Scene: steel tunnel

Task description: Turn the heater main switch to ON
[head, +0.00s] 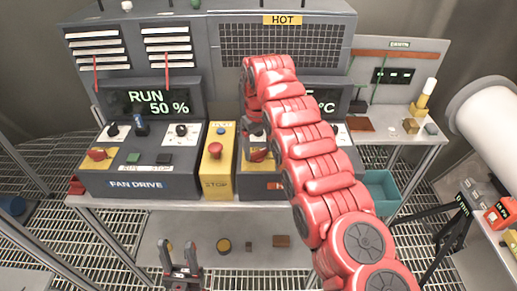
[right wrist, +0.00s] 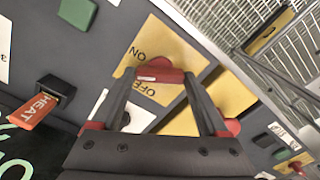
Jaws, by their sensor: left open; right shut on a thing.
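The heater main switch is a red knob (right wrist: 160,75) on a yellow plate (right wrist: 154,34) marked ON and OFF. My right gripper (right wrist: 160,78) is shut on this knob, one finger on each side. The knob's exact pointing direction is hard to tell. In the head view, my red right arm reaches over the heater panel and hides much of it; part of the switch's yellow plate (head: 258,168) shows left of the arm. My left gripper (head: 180,246) is open and empty, low in front of the bench.
The fan drive panel (head: 135,186) with its own red knob (head: 97,154) stands at left. A yellow box with a red stop button (head: 215,150) sits beside the heater panel. An orange HEAT tag (right wrist: 35,110) is near my right gripper. A teal bin (head: 382,192) is at right.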

